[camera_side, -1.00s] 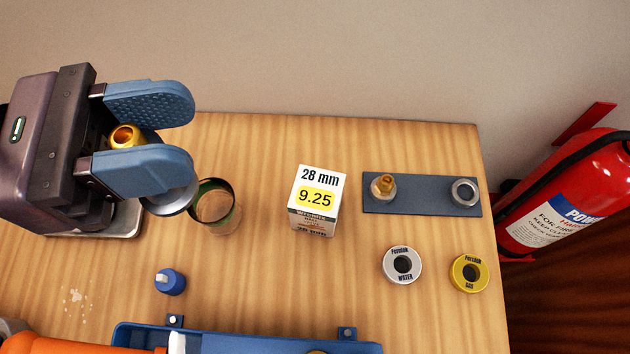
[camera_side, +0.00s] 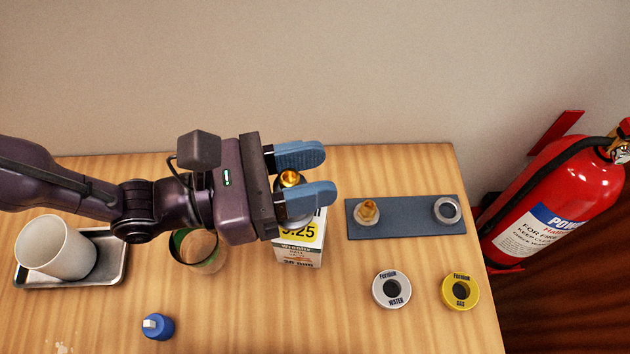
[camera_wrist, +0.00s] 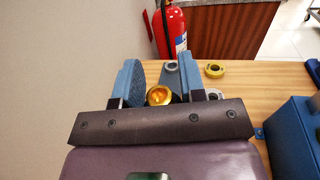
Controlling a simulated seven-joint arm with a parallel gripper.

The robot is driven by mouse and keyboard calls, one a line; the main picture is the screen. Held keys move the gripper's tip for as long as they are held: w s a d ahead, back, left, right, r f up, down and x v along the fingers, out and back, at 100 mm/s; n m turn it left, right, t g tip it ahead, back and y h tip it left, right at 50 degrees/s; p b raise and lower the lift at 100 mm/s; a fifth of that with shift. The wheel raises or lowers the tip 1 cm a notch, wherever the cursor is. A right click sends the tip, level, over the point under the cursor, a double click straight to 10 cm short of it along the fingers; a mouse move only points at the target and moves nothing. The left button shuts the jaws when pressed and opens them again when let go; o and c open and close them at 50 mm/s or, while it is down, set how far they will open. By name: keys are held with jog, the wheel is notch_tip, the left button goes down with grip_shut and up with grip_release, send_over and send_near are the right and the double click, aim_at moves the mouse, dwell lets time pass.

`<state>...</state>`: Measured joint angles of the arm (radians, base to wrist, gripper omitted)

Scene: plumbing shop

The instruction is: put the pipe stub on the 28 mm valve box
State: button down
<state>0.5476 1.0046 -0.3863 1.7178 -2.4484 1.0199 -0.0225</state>
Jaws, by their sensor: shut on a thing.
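My gripper (camera_side: 322,176) is shut on the pipe stub (camera_side: 290,178), whose brass-coloured round top shows between the two blue fingers. In the wrist view the stub (camera_wrist: 159,95) sits between the fingers, with its open end facing up. The 28 mm valve box (camera_side: 297,252) is a white carton with a yellow 9.25 label, standing upright on the bench. In the side view the near finger and the stub cover most of the box's top. The stub's lower end is hidden, so I cannot tell whether it touches the box.
A green-lined round container (camera_side: 198,262) stands just left of the box. A grey mat (camera_side: 405,216) with a brass fitting and a metal ring lies right.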

jog(key=shift+w+d+f, duration=0.25)
jog(key=shift+d+f, duration=0.05)
jog(key=shift+f, duration=0.75)
jog(key=shift+d+f, duration=0.1)
jog(key=shift+f, duration=0.8)
jog(key=c, duration=0.7)
grip_release()
jog(key=shift+f, duration=0.2)
jog(key=shift+r, duration=0.1)
jog(key=shift+a, duration=0.3)
jog(key=s+a, duration=0.2)
jog(key=a, duration=0.9)
jog(key=shift+s+a, duration=0.15)
